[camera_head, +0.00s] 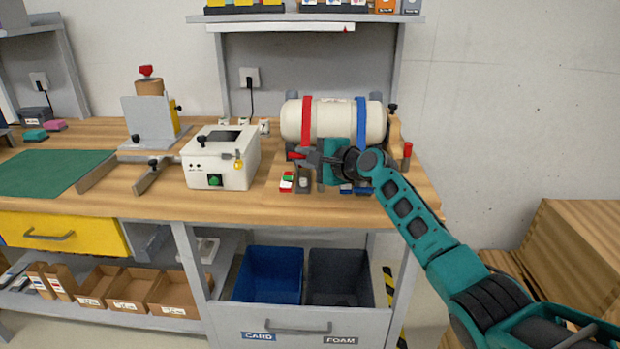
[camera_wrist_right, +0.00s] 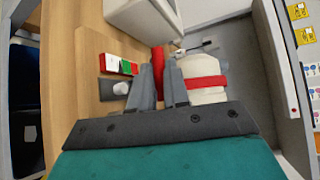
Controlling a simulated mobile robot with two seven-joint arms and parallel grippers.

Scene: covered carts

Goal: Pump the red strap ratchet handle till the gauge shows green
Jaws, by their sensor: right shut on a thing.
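A white tank (camera_head: 335,120) lies across a wooden stand, with a red strap (camera_head: 306,122) near its left end and a blue strap (camera_head: 361,124) near its right. My right gripper (camera_head: 304,156) is in front of the tank, shut on the red ratchet handle (camera_head: 292,155). In the right wrist view the handle (camera_wrist_right: 158,58) sits between the two grey fingertips, beside the red strap (camera_wrist_right: 206,82). A small red, white and green gauge (camera_head: 287,182) is on the bench below; it also shows in the wrist view (camera_wrist_right: 119,64). My left gripper is out of view.
A white box (camera_head: 221,160) with a green button stands left of the gauge. A red-topped post (camera_head: 407,155) stands right of the tank. A blue bin (camera_head: 269,274) and a dark bin (camera_head: 340,277) sit under the bench.

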